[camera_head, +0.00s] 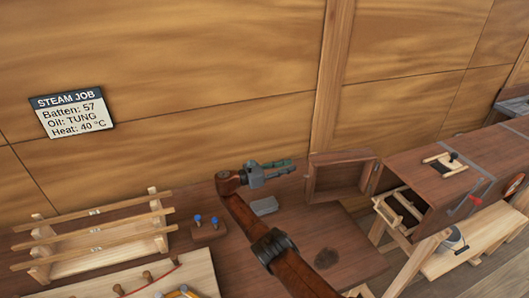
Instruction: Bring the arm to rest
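My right arm rises from the bottom middle and bends at its wrist above the bench. My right gripper (288,167) points right, with a grey body and greenish fingers, in the air above the bench. The fingers look close together, but they are too small to tell whether they are open or shut. I see nothing clearly held. A grey block (265,206) lies on the bench below the gripper and is apart from it. My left gripper is not in view.
A wooden rack with battens (95,238) stands left, beside a small block with blue-topped pegs (208,228). A long wooden chest (430,165) is farther right. A "STEAM JOB" sign (71,111) hangs on the wall.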

